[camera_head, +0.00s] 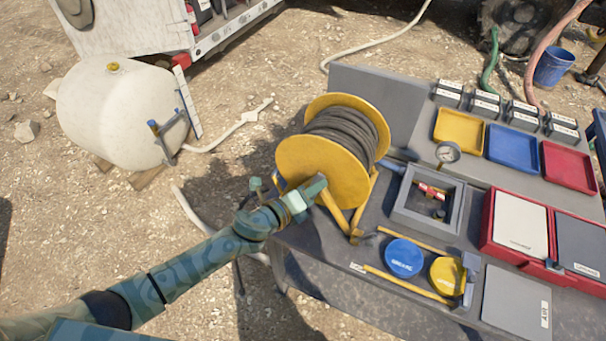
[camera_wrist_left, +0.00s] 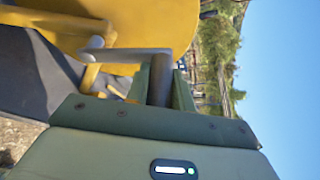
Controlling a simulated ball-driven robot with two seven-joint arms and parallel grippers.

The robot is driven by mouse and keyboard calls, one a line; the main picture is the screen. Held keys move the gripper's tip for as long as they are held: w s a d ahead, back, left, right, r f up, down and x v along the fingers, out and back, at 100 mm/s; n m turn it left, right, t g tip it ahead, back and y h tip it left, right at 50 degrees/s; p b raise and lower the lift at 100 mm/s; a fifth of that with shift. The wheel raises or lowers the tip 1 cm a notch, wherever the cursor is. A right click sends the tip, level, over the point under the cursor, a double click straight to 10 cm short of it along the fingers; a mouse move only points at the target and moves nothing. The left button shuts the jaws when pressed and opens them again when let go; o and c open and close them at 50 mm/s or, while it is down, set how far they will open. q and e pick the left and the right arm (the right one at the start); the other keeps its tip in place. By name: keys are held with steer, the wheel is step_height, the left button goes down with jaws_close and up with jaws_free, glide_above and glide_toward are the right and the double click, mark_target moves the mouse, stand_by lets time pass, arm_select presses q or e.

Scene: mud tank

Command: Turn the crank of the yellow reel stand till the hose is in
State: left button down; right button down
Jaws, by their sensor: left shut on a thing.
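The yellow reel stand (camera_head: 308,166) stands on the grey bench, left of its middle. Dark hose (camera_head: 343,133) is wound on its drum between two yellow discs. My left gripper (camera_head: 316,187) is at the stand's near left side, in front of the near disc. In the left wrist view, the gripper (camera_wrist_left: 161,88) is shut on the dark grip of the crank, with the grey crank arm (camera_wrist_left: 122,55) running left from it to the yellow reel. The hose's free end cannot be made out. My right gripper is out of view.
On the bench (camera_head: 318,262) right of the reel are a grey open box (camera_head: 400,211), a blue tin (camera_head: 404,257), a yellow tin (camera_head: 446,275) and a red case (camera_head: 486,222). A white tank (camera_head: 120,115) lies on the ground at left. The ground between is mostly open.

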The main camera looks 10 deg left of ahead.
arm_select(q)
steer(key=s+d+f+m+y+p, duration=0.2)
steer(key=d+f+m+y, duration=0.1)
steer(key=d+f+m, duration=0.2)
steer(key=shift+s+d+p, duration=0.15)
steer(key=shift+d+p, duration=0.1)
steer(key=shift+p, duration=0.05)
stand_by(0.4)
stand_by(0.4)
steer(key=c, duration=1.2)
jaws_free()
